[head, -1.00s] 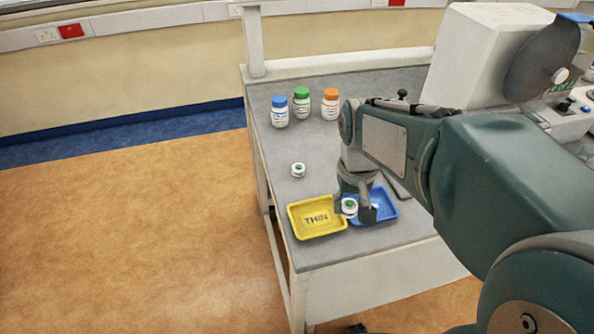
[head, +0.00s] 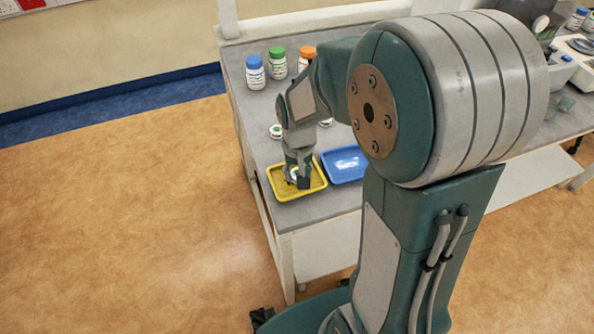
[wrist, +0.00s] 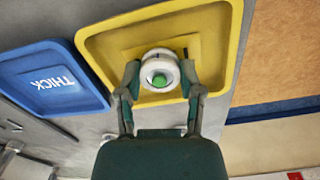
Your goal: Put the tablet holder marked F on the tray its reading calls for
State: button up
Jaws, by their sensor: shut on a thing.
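My gripper (head: 297,176) is shut on a round white tablet holder (wrist: 149,57) with a green centre; in the wrist view my gripper's fingers (wrist: 160,76) hold it from both sides. The holder is over or inside the yellow tray (wrist: 218,38), which also shows in the head view (head: 319,180). I cannot tell whether it touches the tray floor. No letter F is readable on it. The blue tray (head: 345,165) stands beside the yellow one; in the wrist view the blue tray (wrist: 85,98) reads THICK. The yellow tray's lettering is hidden now; earlier it read THIN.
Another small white holder (head: 275,132) stands on the grey bench, behind the yellow tray. Bottles with a blue cap (head: 255,73), a green cap (head: 278,63) and an orange cap (head: 307,60) stand further back. My arm hides part of the bench.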

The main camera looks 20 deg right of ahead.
aim_at(295, 175)
jog(key=o, duration=0.7)
jog(key=shift+a+f, duration=0.1)
jog(key=shift+a, duration=0.05)
jog(key=shift+c, duration=0.2)
jog(key=o, duration=0.4)
jog(key=shift+a, duration=0.15)
jog(key=shift+c, duration=0.2)
jog(key=shift+a, duration=0.1)
jog(key=shift+d+r, duration=0.25)
jog(key=shift+r, duration=0.25)
notch_tip(295, 175, up, 10)
jog(key=r, duration=0.1)
jog(key=s+r+n+t, duration=0.1)
jog(key=s+r+t, duration=0.1)
jog(key=s, duration=0.5)
jog(key=s+r+n+t, duration=0.1)
jog(key=s+r+t, duration=0.2)
jog(key=s, duration=0.4)
jog(key=shift+r+t, duration=0.3)
